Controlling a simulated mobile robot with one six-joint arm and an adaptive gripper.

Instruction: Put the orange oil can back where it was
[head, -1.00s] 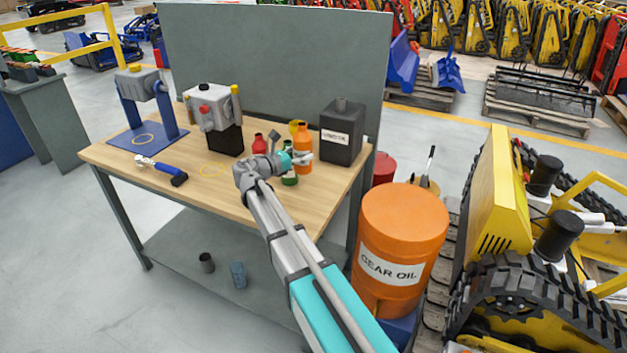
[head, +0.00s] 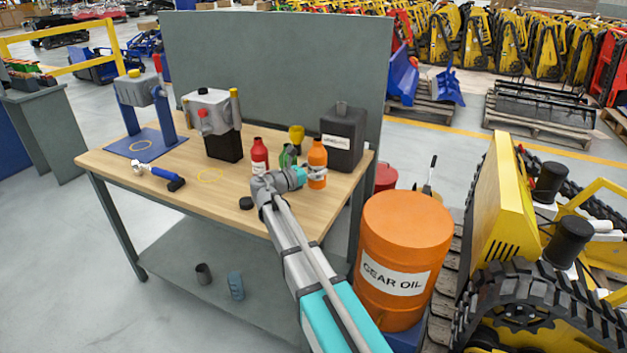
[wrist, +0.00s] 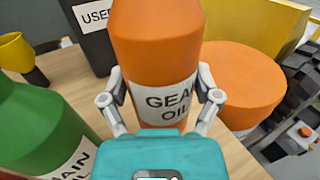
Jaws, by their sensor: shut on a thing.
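The orange oil can (head: 317,157), a bottle labelled GEAR OIL, is upright at the right part of the wooden workbench (head: 225,219). My gripper (head: 309,175) is shut on it. In the wrist view, the two fingers (wrist: 163,100) press the can (wrist: 155,45) from both sides at its label. I cannot tell whether its base touches the bench.
A green bottle (wrist: 40,130) and a red bottle (head: 260,154) stand left of the can. A yellow cup-like thing (head: 296,133) and a dark USED OIL canister (head: 342,155) are behind. A large orange drum (head: 392,300) stands right of the bench.

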